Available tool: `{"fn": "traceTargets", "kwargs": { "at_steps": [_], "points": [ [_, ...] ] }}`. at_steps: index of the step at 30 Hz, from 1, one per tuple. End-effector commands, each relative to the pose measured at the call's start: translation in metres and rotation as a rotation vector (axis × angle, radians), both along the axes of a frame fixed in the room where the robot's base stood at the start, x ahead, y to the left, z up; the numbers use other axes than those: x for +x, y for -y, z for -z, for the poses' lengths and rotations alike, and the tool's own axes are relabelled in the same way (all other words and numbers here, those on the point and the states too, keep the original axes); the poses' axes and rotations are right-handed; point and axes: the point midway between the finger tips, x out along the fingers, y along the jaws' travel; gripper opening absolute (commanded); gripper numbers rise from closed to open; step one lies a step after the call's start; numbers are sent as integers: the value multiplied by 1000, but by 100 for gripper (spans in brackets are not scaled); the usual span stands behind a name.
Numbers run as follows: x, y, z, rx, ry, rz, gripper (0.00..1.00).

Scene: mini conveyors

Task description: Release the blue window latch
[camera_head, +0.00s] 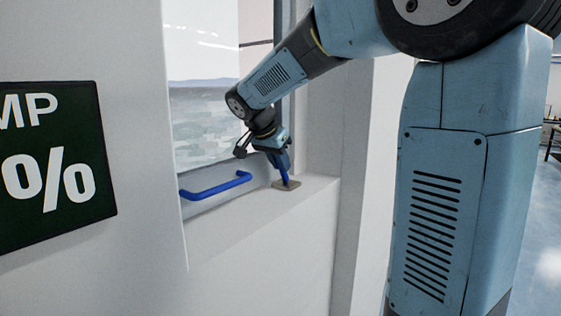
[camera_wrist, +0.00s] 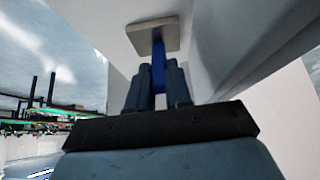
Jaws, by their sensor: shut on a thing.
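The blue window latch (camera_wrist: 158,68) stands on a beige square plate (camera_wrist: 153,36) in the wrist view. In the head view the plate (camera_head: 287,185) lies on the white sill at the window's right corner, with the latch (camera_head: 285,178) rising from it. My gripper (camera_wrist: 158,85) has its two fingers on either side of the latch and is shut on it. In the head view my gripper (camera_head: 283,160) points down at the plate and partly hides the latch. The window (camera_head: 200,110) is in the wall's recess.
A blue bar handle (camera_head: 215,187) sits on the window's lower frame, left of the latch. A dark green sign (camera_head: 55,165) hangs on the wall at left. The white wall (camera_head: 340,120) beside the recess stands close to my arm.

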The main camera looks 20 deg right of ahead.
Motion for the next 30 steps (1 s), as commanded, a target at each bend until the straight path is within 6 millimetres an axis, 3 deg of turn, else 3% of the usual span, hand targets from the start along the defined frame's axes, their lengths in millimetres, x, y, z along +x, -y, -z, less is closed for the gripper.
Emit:
{"fn": "traceTargets", "kwargs": {
  "at_steps": [16, 17, 18, 24, 30],
  "points": [
    [-3, -3, 3, -63, 43, 1, 0],
    [-3, -3, 3, -63, 43, 1, 22],
    [-3, -3, 2, -63, 43, 1, 26],
    [-3, -3, 2, -62, 45, 0, 45],
    [-3, -4, 2, -61, 45, -2, 45]
  ]
}}
